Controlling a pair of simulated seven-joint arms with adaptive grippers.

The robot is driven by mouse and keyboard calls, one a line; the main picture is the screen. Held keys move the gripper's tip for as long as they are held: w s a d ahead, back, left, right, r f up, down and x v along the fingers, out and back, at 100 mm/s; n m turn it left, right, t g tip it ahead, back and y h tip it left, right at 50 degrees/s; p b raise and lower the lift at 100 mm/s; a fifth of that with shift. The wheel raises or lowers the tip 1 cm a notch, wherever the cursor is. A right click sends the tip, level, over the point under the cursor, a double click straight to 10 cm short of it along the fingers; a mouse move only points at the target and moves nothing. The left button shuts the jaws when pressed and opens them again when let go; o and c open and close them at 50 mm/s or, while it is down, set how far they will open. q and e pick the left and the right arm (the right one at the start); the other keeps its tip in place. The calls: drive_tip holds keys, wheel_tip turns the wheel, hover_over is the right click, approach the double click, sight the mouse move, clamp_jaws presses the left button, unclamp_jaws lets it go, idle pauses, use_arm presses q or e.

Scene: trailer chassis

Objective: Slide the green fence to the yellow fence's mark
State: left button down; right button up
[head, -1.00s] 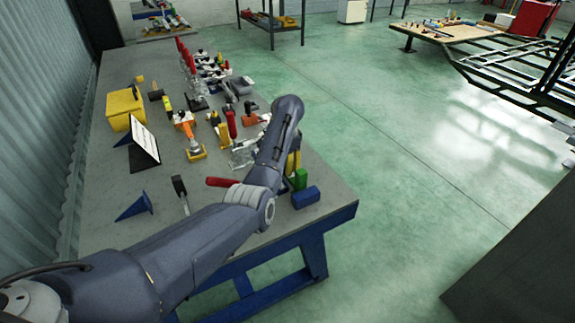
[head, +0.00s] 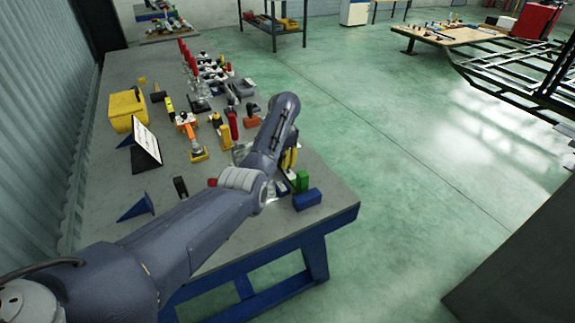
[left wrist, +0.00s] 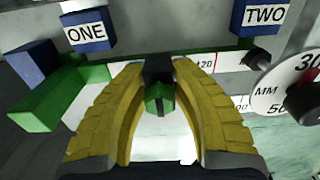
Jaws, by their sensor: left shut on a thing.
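The green fence (left wrist: 50,103) shows in the left wrist view as a block at the left, with a green strip running right behind my fingers. In the head view, a green block (head: 302,181) stands near the bench's front right corner. My left gripper (left wrist: 160,70) has its yellow fingers shut on a small dark-and-green knob (left wrist: 158,92) beside the strip. A white scale (left wrist: 207,65) with "120" and a red line shows just right of the fingers. In the head view my left gripper (head: 290,158) is partly hidden by my arm. I cannot make out the yellow fence.
Blue blocks labelled ONE (left wrist: 87,32) and TWO (left wrist: 263,16) stand behind the strip. A round MM dial (left wrist: 285,88) is at the right. A blue block (head: 307,199) sits at the bench corner. Tools, a yellow box (head: 126,110) and clamps crowd the bench (head: 335,190) beyond.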

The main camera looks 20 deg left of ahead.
use_arm(q)
drive_tip(key=shift+w+a+f, duration=0.1)
drive_tip(key=shift+w+a, duration=0.05)
drive_tip(key=shift+w, duration=0.05)
drive_tip(key=c, duration=1.1)
unclamp_jaws()
wheel_tip(320, 180, up, 12)
drive_tip(key=shift+r, duration=0.1)
